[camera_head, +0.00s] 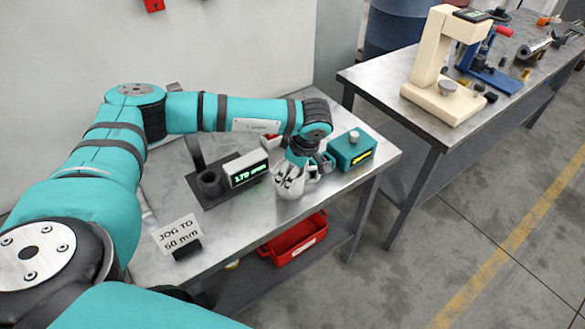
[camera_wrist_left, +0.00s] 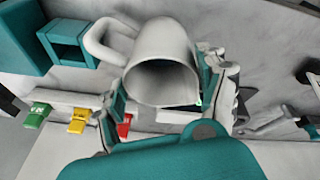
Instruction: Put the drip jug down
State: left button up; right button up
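The drip jug (camera_head: 288,184) is a pale white-grey jug low over the front part of the near metal table (camera_head: 225,225), right of the 170 mm display. In the left wrist view the jug (camera_wrist_left: 160,55) shows its open mouth toward the camera and its loop handle on the left. My left gripper (camera_head: 303,170) is around the jug, with a finger against each side in the left wrist view (camera_wrist_left: 172,88). I cannot tell whether the jug's base touches the table. My right gripper is not in view.
A teal box (camera_head: 352,150) stands just right of the jug. A black stand with a green display (camera_head: 246,172) is left of it. A "JOG TO 50 mm" sign (camera_head: 178,236) stands near the front edge. A red bin (camera_head: 295,240) sits below. Another bench (camera_head: 390,85) is at right.

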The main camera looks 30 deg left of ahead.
pick_arm(q)
jog(key=o, duration=0.3)
jog(key=shift+o, duration=0.2)
jog(key=shift+r, duration=0.1)
jog(key=shift+r, duration=0.2)
jog(key=b+v, duration=0.3)
jog(key=v, duration=0.8)
jog(key=shift+d+r, duration=0.2)
jog(key=shift+r, duration=0.1)
